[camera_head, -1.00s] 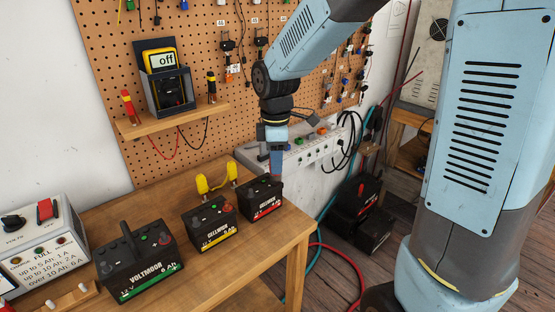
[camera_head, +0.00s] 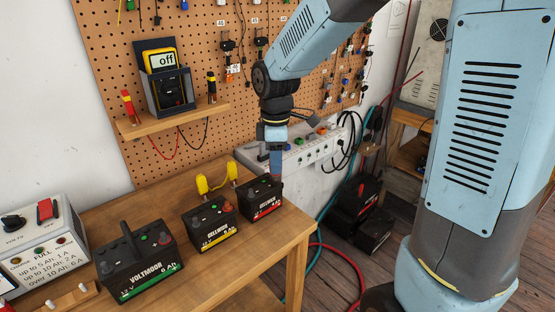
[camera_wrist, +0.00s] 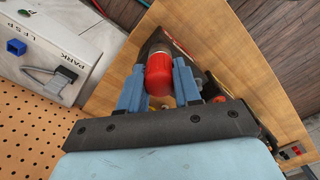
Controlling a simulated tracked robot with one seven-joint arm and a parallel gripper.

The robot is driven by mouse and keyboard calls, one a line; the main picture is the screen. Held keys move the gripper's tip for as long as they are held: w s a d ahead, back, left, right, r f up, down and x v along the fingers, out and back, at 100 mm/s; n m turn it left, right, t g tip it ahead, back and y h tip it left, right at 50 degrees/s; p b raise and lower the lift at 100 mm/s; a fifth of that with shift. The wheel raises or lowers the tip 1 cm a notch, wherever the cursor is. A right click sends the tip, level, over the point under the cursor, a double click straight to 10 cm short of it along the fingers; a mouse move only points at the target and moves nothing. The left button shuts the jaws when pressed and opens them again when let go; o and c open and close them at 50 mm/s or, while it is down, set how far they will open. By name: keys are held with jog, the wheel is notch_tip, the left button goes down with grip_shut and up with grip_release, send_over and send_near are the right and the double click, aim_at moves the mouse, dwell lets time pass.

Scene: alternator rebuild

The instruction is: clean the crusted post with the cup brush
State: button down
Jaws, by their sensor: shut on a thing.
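My gripper (camera_head: 276,165) is over the back right of the red-labelled battery (camera_head: 262,204), at the right end of the wooden bench. In the wrist view my gripper (camera_wrist: 158,88) has its two blue fingers on either side of a red, rounded body, which I take to be the cup brush (camera_wrist: 159,74). It is shut on it. The brush's bristles are hidden. The dark battery lies right behind the brush in the wrist view. The crusted post is hidden or too small to make out, and I cannot tell whether the brush touches it.
A yellow-labelled battery (camera_head: 209,225) with a yellow-handled tool stands just left, then a larger green-labelled battery (camera_head: 140,264). A charger box (camera_head: 38,240) is at far left. A grey panel with sockets (camera_head: 315,151) is close behind my gripper. The bench's front right is clear.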

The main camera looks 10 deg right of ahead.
jog(key=n, duration=0.6)
jog(key=shift+n, duration=0.4)
jog(key=m, duration=1)
jog(key=n, duration=0.5)
dwell(0.3)
jog(key=shift+r, duration=0.1)
jog(key=shift+r, duration=3.7)
